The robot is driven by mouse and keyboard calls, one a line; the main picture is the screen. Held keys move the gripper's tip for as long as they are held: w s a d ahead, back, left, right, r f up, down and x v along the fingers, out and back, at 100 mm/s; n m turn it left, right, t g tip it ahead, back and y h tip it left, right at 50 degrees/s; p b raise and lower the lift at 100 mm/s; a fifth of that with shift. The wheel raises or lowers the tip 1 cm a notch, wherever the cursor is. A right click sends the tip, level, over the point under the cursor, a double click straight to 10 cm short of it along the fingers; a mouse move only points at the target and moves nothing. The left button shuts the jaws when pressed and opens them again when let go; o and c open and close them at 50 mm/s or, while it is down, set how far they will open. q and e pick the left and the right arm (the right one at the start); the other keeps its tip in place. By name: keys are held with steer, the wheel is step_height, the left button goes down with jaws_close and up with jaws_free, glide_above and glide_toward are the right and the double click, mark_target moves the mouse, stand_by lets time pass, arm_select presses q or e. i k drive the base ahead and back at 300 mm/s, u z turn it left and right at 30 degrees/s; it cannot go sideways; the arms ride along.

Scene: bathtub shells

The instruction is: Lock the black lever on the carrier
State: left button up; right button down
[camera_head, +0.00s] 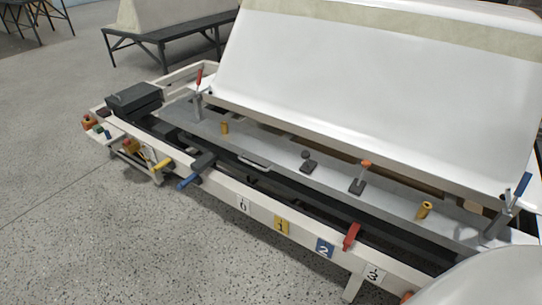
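The carrier (240,143) is a long grey beam running diagonally along the frame, below a large white shell. A small black lever (306,157) with a round black knob stands on a dark base near the middle of the beam. Whether it is locked cannot be told at this size. To its right on the beam is a similar lever with an orange knob (366,163). Neither of my grippers is in view, and nothing is seen touching the black lever.
The white shell (370,70) rises close behind the beam. The front rail carries a blue handle (197,171), a red handle (351,236) and labels 0 to 3. Upright clamps stand at the beam's left (198,95) and right ends. Open floor (150,240) lies in front.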

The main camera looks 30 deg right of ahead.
mark_target(305, 154)
steer(key=z, duration=0.4)
steer(key=i, duration=0.9)
steer(key=z, duration=0.7)
